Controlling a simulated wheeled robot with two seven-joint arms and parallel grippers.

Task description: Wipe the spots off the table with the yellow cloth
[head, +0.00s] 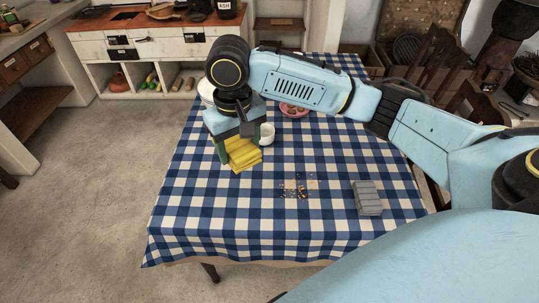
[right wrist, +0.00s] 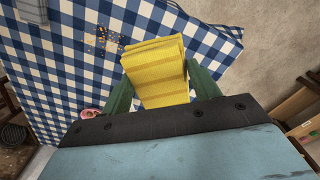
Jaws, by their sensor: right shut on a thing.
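The yellow cloth (head: 243,154) is folded and hangs from my right gripper (head: 234,148) over the left part of the table. In the right wrist view the cloth (right wrist: 156,72) sits between the two green fingers, which are shut on it. I cannot tell whether the cloth touches the tabletop. The spots (head: 298,188) are a scatter of brown and orange crumbs on the blue checked tablecloth (head: 215,230), to the right of the cloth. They also show in the right wrist view (right wrist: 107,40). My left gripper is not in view.
A white mug (head: 266,134) stands close right of my right gripper. A pink plate (head: 294,111) with food lies behind it, and white plates (head: 206,92) are partly hidden by my arm. A grey block-like thing (head: 367,198) lies right of the crumbs. The table's front is clear.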

